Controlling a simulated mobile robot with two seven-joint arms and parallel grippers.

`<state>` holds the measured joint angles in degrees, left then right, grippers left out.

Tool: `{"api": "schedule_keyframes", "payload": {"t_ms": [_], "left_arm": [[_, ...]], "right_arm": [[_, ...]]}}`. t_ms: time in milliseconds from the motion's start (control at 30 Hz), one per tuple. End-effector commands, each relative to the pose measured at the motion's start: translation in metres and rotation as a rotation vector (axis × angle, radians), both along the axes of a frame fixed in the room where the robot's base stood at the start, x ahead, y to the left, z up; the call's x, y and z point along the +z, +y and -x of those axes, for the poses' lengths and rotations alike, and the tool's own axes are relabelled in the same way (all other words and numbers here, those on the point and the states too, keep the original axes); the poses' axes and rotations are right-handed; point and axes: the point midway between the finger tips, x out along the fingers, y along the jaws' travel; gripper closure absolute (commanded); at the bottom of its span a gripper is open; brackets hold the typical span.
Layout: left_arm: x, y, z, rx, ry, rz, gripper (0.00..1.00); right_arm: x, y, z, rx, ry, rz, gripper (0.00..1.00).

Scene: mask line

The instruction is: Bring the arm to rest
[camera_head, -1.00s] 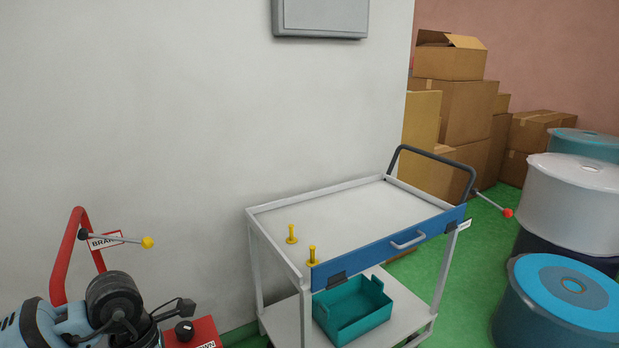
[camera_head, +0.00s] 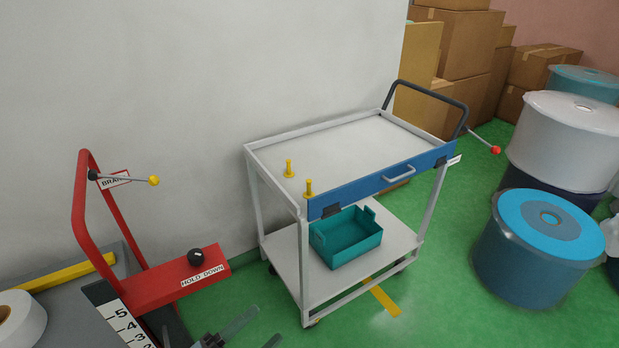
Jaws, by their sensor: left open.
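My left gripper (camera_head: 267,326) shows at the bottom edge of the head view, left of centre. Only its grey fingers and a dark part behind them show; they are apart, with nothing seen between them. The rest of my left arm is below the picture. The gripper appears over the green floor, in front of the grey cart (camera_head: 350,140) and right of the red stand (camera_head: 160,285). My right gripper is not in view.
The cart carries two yellow pegs (camera_head: 289,169) on top and a teal bin (camera_head: 346,238) below. The red stand has a yellow-tipped lever (camera_head: 130,179) and a black knob (camera_head: 196,257). A white roll (camera_head: 18,322) lies at lower left. Large drums (camera_head: 540,247) stand right.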

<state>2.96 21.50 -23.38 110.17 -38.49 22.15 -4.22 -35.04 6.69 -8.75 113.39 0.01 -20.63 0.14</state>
Motion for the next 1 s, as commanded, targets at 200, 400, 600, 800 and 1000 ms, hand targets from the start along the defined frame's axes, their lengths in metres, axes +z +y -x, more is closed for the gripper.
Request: {"api": "schedule_keyframes", "payload": {"t_ms": [200,400,600,800,1000], "left_arm": [[-0.079,0.058,0.039,0.356,0.54,0.237,0.41],[-0.157,0.098,0.121,0.629,1.009,0.395,0.41],[-0.193,0.111,0.185,0.768,1.272,0.474,0.41],[-0.201,0.112,0.202,0.799,1.336,0.492,0.41],[-0.201,0.112,0.202,0.797,1.334,0.49,0.41]], "right_arm": [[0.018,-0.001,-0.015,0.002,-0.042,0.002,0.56],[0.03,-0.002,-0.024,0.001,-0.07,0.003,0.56],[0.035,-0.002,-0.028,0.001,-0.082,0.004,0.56],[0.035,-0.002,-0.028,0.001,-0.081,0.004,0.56],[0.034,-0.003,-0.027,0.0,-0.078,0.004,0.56]]}}
